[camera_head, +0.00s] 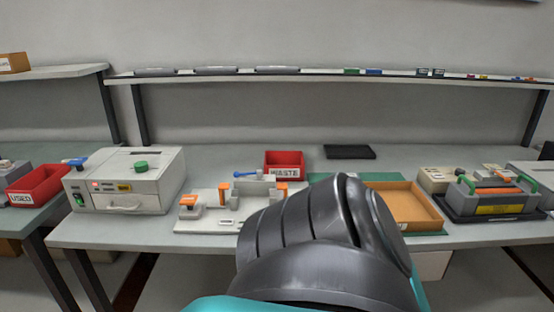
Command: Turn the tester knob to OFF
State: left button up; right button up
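A light grey box-shaped device (165,185) stands at the left end of the main bench and looks like the tester. A round green knob (141,166) sits on its top, near a dark slot. Its front has a lit red indicator (95,186), a green switch (79,199), a small yellow label and a handle. The labels are too small to read, so I cannot tell the knob's setting. One of my arms, dark and ribbed, fills the lower middle. Neither gripper shows, and nothing of mine is near the knob.
A red WASTE bin (285,160) stands behind a pale fixture (207,222) with orange parts. A red USED bin (38,186) is left of the device. An orange-brown tray (409,204) and a dark unit (496,203) are at right. My arm hides part of the bench front.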

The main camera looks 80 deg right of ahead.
aim_at(458, 171)
jog(key=z, duration=3.75)
jog(key=l+u, duration=0.1)
jog(key=u, duration=0.25)
jog(key=i+l+u, duration=0.1)
jog(key=u, duration=0.25)
jog(key=l+u, duration=0.15)
jog(key=u, duration=0.2)
jog(key=i+l+u, duration=0.2)
jog(key=l, duration=0.25)
jog(key=l+u, duration=0.25)
jog(key=l, duration=0.2)
